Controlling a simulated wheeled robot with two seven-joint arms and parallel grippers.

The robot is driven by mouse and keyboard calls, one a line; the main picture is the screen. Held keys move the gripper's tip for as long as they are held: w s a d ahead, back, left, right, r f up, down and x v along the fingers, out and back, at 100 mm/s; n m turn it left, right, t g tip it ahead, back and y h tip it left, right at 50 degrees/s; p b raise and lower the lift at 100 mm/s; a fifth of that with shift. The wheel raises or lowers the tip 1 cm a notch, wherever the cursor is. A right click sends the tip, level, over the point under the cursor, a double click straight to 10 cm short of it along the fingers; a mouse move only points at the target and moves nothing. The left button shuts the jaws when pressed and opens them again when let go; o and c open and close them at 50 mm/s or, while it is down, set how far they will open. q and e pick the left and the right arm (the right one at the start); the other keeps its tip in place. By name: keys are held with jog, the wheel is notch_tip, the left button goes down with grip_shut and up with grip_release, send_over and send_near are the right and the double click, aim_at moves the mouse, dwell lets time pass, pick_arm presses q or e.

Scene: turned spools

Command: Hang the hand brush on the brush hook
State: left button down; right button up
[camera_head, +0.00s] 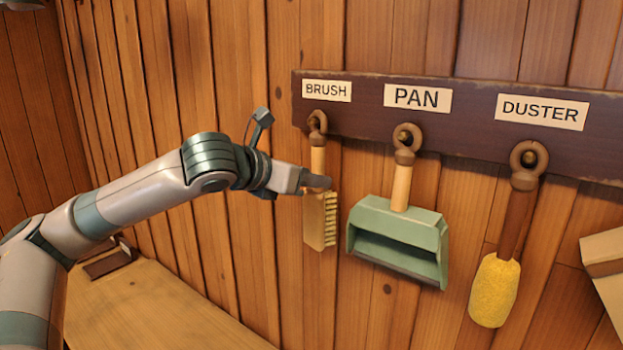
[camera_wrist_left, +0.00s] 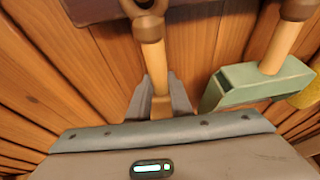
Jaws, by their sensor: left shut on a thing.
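The hand brush (camera_head: 322,222) has a wooden handle, a ring at its top and pale bristles facing right. It is upright below the BRUSH label (camera_head: 327,91), its ring (camera_head: 317,124) at the brush hook, seemingly around the peg. The peg end is small, so I cannot fully tell. My left gripper (camera_head: 318,183) is shut on the lower handle, just above the bristle block. In the left wrist view the handle (camera_wrist_left: 152,65) runs up from between the fingers (camera_wrist_left: 160,103). My right gripper is not in view.
A dark rack board (camera_head: 461,119) spans the plank wall. The green dustpan (camera_head: 400,230) hangs under PAN, close right of the brush. The yellow duster (camera_head: 495,290) hangs under DUSTER. A wooden bench (camera_head: 150,310) stands lower left. A box (camera_head: 605,262) shows at the right edge.

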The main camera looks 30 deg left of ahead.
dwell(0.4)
pick_arm(q)
jog(key=c, duration=1.5)
grip_release()
jog(key=shift+s, duration=0.1)
jog(key=b+v, duration=0.4)
jog(key=v, duration=1.3)
jog(key=shift+s+a, duration=0.1)
jog(key=shift+s, duration=0.1)
jog(key=shift+w, duration=0.1)
